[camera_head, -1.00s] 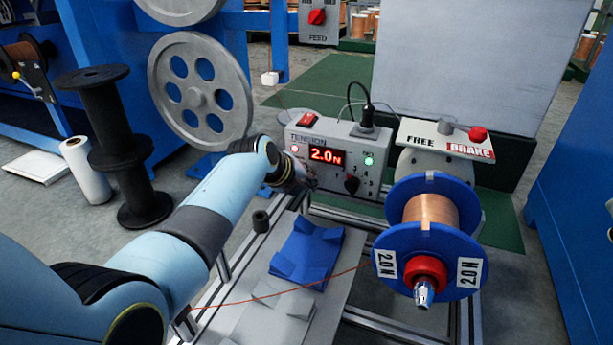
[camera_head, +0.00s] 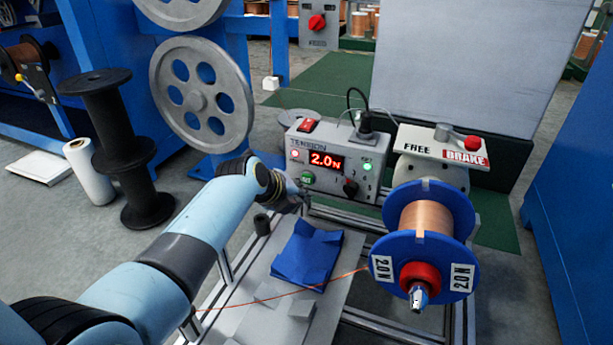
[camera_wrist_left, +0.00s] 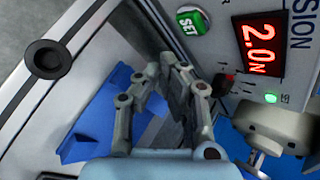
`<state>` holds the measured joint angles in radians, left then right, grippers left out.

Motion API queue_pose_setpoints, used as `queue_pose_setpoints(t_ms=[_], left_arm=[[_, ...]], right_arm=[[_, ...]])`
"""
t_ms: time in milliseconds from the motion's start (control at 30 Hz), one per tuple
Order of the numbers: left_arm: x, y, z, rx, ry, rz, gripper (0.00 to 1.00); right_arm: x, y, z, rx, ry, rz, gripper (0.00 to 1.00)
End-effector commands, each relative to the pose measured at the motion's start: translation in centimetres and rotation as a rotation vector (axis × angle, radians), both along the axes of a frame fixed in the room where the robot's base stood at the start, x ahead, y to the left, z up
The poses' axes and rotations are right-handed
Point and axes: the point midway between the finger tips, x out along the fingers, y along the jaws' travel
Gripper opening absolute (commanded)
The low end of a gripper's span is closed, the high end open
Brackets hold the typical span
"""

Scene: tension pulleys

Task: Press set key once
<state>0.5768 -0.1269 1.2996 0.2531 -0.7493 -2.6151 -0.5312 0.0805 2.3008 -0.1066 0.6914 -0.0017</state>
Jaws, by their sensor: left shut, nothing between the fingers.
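The tension box (camera_head: 330,190) stands upright with a red display (camera_head: 327,161) reading 2.0 N. The set key (camera_head: 307,178) is a round green button marked SET, low on the left of its face. In the left wrist view the set key (camera_wrist_left: 190,22) is fully uncovered at the top. My left gripper (camera_head: 303,196) is just below the key in the head view. In the wrist view my left gripper (camera_wrist_left: 168,62) has its fingers together, empty, with its tips apart from the key in the picture. My right gripper is not in view.
A black knob (camera_head: 350,187) and a lit green lamp (camera_head: 367,168) are right of the key. A copper wire spool (camera_head: 424,215) with blue flanges stands at the right. A black cylinder (camera_head: 262,224) is near my wrist.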

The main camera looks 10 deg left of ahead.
Motion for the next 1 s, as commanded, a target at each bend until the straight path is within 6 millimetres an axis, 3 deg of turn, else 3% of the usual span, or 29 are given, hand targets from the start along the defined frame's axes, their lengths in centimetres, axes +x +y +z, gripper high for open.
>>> queue_pose_setpoints(t_ms=[100,333,1000], left_arm=[[-1.1,0.3,0.5,-0.001,-0.004,0.001,0.00],[-2.5,0.5,0.2,0.000,-0.001,0.000,0.00],[-2.6,0.5,0.0,-0.001,0.000,0.000,0.00]], right_arm=[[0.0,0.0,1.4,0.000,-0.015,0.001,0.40],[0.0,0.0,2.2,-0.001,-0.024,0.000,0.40],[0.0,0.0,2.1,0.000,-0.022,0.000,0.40]])
